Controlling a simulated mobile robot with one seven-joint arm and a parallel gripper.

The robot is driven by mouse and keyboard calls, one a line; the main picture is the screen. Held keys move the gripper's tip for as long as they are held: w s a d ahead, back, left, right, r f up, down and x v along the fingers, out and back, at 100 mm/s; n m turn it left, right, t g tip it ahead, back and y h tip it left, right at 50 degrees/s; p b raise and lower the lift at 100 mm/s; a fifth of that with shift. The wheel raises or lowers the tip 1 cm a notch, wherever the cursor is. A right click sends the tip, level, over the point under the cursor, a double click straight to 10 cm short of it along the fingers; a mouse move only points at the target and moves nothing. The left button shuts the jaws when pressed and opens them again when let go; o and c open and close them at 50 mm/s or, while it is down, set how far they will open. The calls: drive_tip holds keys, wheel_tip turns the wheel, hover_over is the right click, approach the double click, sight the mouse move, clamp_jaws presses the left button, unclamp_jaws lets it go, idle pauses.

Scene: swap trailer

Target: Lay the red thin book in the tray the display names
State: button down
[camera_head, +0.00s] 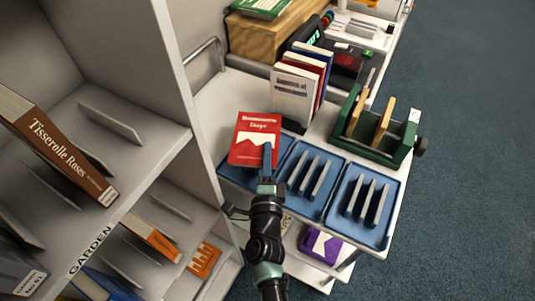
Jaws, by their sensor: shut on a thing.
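The red thin book (255,133) shows its front cover, with white lettering and a white shape on it. My gripper (267,165) is at the book's lower edge and shut on it. The book covers the back part of the left blue tray (232,176); I cannot tell whether it touches the tray. A middle blue tray (312,209) and a right blue tray (378,237) stand beside it, each with several upright grey dividers. A dark display (315,38) with green characters stands at the back, too small to read.
Several upright books (295,92) stand behind the trays. A green rack (400,150) with wooden dividers is at the right. A grey shelf unit (190,110) with books rises close on the left. A purple item (322,245) lies on the cart's lower shelf. Open floor (470,130) is at the right.

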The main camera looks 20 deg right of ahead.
drive_tip(key=shift+f+b, duration=0.4)
drive_tip(key=shift+f, duration=0.1)
drive_tip(key=c, duration=0.9)
unclamp_jaws()
drive_tip(key=shift+r, duration=0.1)
drive_tip(key=shift+r+p, duration=0.2)
drive_tip(key=shift+p, duration=0.2)
drive_tip(key=v, duration=0.4)
drive_tip(key=p+v, duration=0.1)
drive_tip(key=v, duration=0.3)
drive_tip(key=p+v, duration=0.1)
drive_tip(key=v, duration=0.3)
drive_tip(key=shift+r, duration=0.4)
drive_tip(key=shift+a, duration=0.1)
